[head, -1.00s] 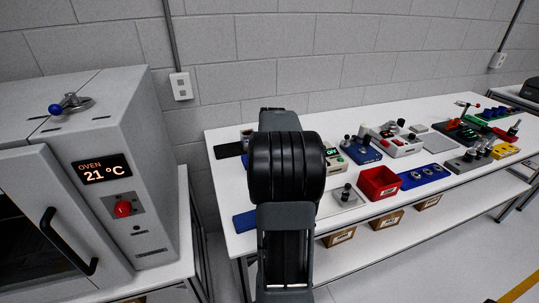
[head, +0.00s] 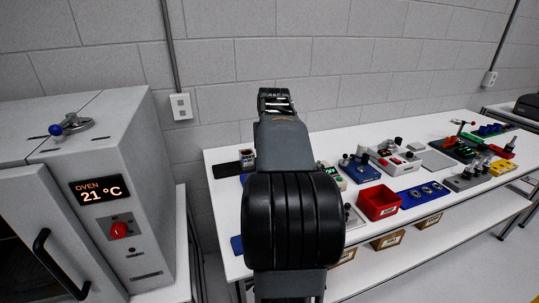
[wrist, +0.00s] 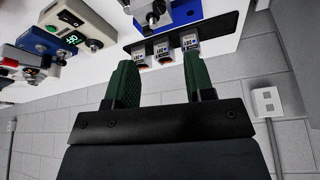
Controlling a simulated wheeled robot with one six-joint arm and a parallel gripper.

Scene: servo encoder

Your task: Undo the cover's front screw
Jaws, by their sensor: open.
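In the wrist view my gripper (wrist: 158,66) is open and empty, with two green fingers spread apart. Its fingertips appear close to several small silver-and-blue labelled units (wrist: 163,52) at the edge of a black mat (wrist: 221,31); I cannot tell whether they touch. Beyond the fingers, a blue fixture (wrist: 181,14) with a metal post is cut off by the top edge. I cannot make out the cover or its front screw. In the head view my arm hides part of the bench, and the fingers are not visible.
The white bench (head: 222,201) carries a red bin (head: 377,202), a blue tray (head: 408,197) with round parts, and several devices and fixtures. An oven (head: 118,190) stands at the left. A grey block wall (head: 350,60) is behind.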

